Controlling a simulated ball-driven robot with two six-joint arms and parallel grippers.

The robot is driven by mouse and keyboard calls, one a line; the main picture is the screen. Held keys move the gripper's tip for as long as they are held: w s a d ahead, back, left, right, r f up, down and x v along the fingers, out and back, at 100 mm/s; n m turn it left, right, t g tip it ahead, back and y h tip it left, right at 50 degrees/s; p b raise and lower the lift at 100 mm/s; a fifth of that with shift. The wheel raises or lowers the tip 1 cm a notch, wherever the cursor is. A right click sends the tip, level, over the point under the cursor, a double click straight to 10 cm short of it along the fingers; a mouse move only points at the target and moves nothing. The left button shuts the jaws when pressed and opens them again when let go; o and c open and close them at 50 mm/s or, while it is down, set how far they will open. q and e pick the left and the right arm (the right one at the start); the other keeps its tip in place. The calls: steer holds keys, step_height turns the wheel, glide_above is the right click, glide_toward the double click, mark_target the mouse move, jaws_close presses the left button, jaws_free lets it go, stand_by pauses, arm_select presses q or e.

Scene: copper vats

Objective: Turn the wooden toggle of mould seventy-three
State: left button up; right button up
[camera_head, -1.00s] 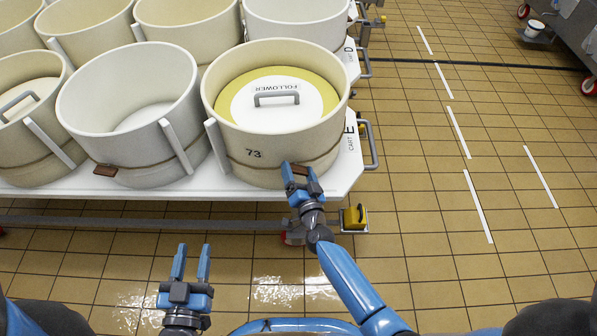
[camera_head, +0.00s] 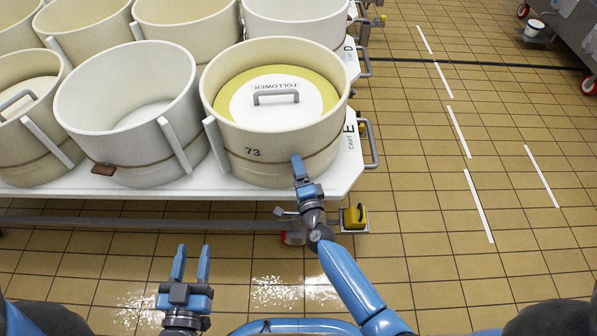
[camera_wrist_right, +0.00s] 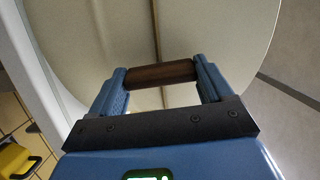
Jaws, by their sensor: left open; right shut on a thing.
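Mould seventy-three (camera_head: 253,153) is a round cream tub with the number 73 on its front, standing at the cart's front right corner. A lid marked FOLLOWER (camera_head: 276,108) with a grey handle lies inside it on a yellow ring. In the right wrist view the brown wooden toggle (camera_wrist_right: 161,74) lies between the fingers of my right gripper (camera_wrist_right: 162,80), against the mould wall with its cord. My right gripper (camera_head: 297,170) is shut on the toggle; in the head view it hides the toggle. My left gripper (camera_head: 190,265) is open and empty, low in front of the cart.
The white cart (camera_head: 240,190) holds several other tubs. A neighbouring tub (camera_head: 130,115) with its own wooden toggle (camera_head: 103,169) stands left of mould seventy-three. A yellow caster part (camera_head: 355,217) is below the cart's corner. The tiled floor at right is open.

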steer(key=shift+m, duration=0.6)
steer(key=o, duration=1)
steer(key=shift+c, duration=0.2)
steer(key=p+v, duration=0.1)
steer(key=v, duration=1)
